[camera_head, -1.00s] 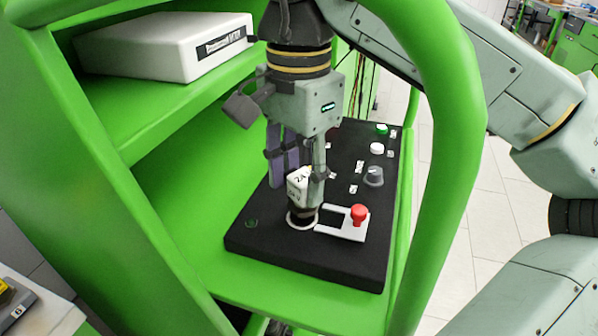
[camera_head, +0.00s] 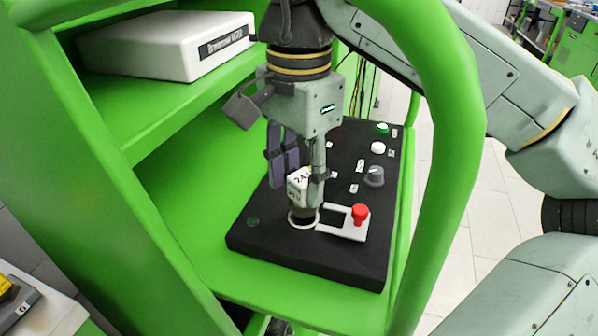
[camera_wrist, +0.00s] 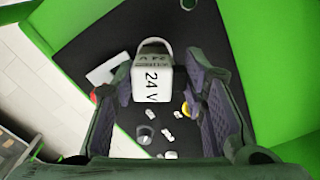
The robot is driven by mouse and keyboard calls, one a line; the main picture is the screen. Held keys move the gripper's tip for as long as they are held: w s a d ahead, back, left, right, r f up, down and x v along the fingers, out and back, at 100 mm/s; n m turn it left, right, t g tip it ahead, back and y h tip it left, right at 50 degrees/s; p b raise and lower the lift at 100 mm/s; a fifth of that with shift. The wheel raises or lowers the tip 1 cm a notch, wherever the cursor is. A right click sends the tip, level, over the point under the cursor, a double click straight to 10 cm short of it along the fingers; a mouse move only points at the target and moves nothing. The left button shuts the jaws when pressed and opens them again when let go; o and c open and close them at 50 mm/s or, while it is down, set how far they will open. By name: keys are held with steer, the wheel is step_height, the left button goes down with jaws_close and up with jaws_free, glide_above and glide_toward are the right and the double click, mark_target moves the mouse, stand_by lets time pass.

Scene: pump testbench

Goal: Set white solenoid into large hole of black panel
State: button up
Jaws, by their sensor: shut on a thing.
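My gripper (camera_head: 300,182) points down over the black panel (camera_head: 270,242) and is shut on the white solenoid (camera_head: 298,184). The solenoid also shows between the fingers in the wrist view (camera_wrist: 152,80), with "24 V" printed on its face. Its dark lower end stands at the light-rimmed large hole (camera_head: 303,224) near the panel's front. The solenoid looks roughly upright. I cannot tell how deep its lower end is in the hole. In the wrist view the hole's pale rim (camera_wrist: 163,42) shows just beyond the solenoid's end.
A red knob (camera_head: 360,213) on a white plate stands right beside the hole. A dark knob (camera_head: 374,177), a white button (camera_head: 378,148) and a green button (camera_head: 382,128) sit farther back. The green frame post (camera_head: 452,190) rises at the right. A white box (camera_head: 165,47) lies on the upper shelf.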

steer(key=shift+f+b, duration=0.8)
steer(key=shift+f, duration=0.3)
stand_by(0.3)
steer(key=o, duration=1.1)
steer(key=shift+c, duration=0.2)
steer(key=o, duration=0.4)
steer(key=shift+r, duration=0.1)
steer(key=shift+r+p, duration=3.95)
